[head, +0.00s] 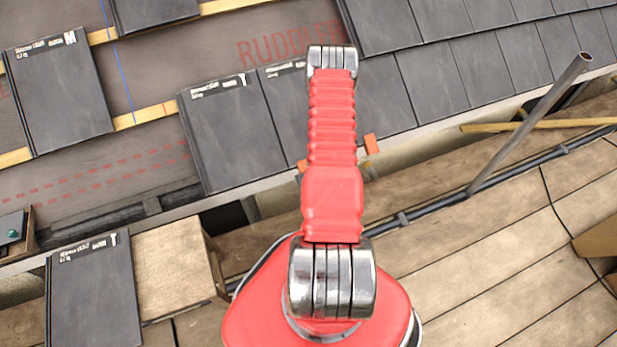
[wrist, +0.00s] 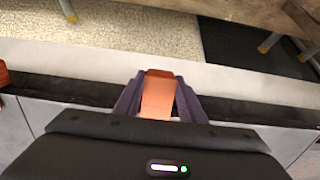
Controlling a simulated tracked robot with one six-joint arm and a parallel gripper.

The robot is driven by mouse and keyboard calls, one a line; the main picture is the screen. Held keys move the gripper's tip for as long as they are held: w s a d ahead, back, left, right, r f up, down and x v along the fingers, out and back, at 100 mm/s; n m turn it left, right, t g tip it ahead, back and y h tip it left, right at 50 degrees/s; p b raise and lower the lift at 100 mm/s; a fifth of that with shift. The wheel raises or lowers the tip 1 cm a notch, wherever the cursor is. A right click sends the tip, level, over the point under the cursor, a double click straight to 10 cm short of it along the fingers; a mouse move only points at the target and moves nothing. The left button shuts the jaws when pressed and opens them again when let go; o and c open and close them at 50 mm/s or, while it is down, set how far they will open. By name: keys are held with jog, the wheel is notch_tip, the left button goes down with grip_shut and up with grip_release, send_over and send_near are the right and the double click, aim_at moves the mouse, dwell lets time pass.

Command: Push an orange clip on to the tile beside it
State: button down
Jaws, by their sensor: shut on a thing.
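In the wrist view my gripper (wrist: 155,98) is shut on an orange clip (wrist: 158,97), which stands between its two dark fingers at the edge of the grey tiles. In the head view my arm hides the gripper. An orange clip (head: 371,144) shows just right of my arm at the lower edge of the tile row, and part of another orange piece (head: 302,165) shows just left of it. I cannot tell which of them my gripper holds. A dark grey tile (head: 232,135) lies left of my arm at the eave. In the wrist view another orange piece (wrist: 3,77) is at the left edge.
A loose tile (head: 62,95) lies on the battens at the upper left. Another tile (head: 95,295) lies at the lower left beside a wooden board (head: 175,265). A grey scaffold pole (head: 530,122) rises at the right. Wooden decking (head: 480,255) lies below the eave.

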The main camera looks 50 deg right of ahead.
jog(key=shift+w+d+r, duration=0.4)
jog(key=shift+w+r, duration=0.05)
jog(key=shift+w, duration=0.15)
dwell(1.1)
jog(key=c, duration=1.1)
grip_release()
jog(key=shift+s+f, duration=0.1)
jog(key=shift+a, duration=0.1)
jog(key=v, duration=0.7)
dwell(0.5)
